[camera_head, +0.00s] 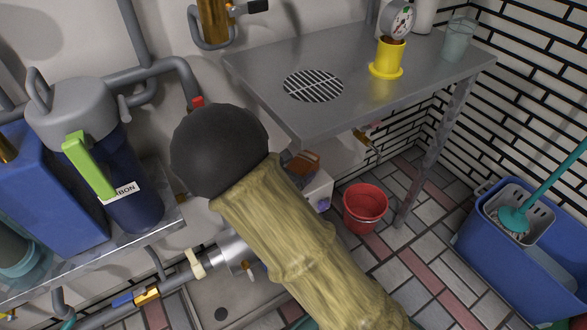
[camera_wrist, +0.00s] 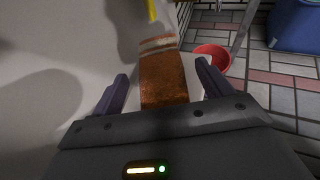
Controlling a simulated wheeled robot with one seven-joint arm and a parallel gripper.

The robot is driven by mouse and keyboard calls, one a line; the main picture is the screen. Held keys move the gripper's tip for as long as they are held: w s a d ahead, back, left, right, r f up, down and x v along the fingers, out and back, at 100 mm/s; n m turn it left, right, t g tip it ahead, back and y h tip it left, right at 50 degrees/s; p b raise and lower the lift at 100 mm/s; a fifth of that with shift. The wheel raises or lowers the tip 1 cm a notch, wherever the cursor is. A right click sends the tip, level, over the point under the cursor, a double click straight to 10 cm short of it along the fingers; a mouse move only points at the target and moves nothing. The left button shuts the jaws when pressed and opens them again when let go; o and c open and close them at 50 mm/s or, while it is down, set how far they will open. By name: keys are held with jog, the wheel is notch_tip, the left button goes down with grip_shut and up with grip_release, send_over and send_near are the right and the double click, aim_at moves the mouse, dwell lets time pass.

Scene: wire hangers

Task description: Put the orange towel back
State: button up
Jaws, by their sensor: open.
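The orange towel (camera_wrist: 163,80) is a rust-orange strip with pale bands near its far end. In the wrist view it lies between the two fingers of my gripper (camera_wrist: 162,71), which are apart, with a gap on each side of the cloth. I cannot tell how deep the cloth sits between the fingers. In the head view a small orange-brown patch (camera_head: 303,161), likely the towel, shows just right of my arm, below the metal table.
A metal table (camera_head: 345,100) with a drain grate and yellow-based gauge stands above. A red bucket (camera_head: 365,208) is on the tiled floor, and a blue mop bucket (camera_head: 520,262) is at right. Pipes and a blue canister (camera_head: 125,195) crowd the left.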

jog(key=p+v, duration=0.5)
jog(key=v, duration=0.7)
jog(key=shift+w, duration=0.1)
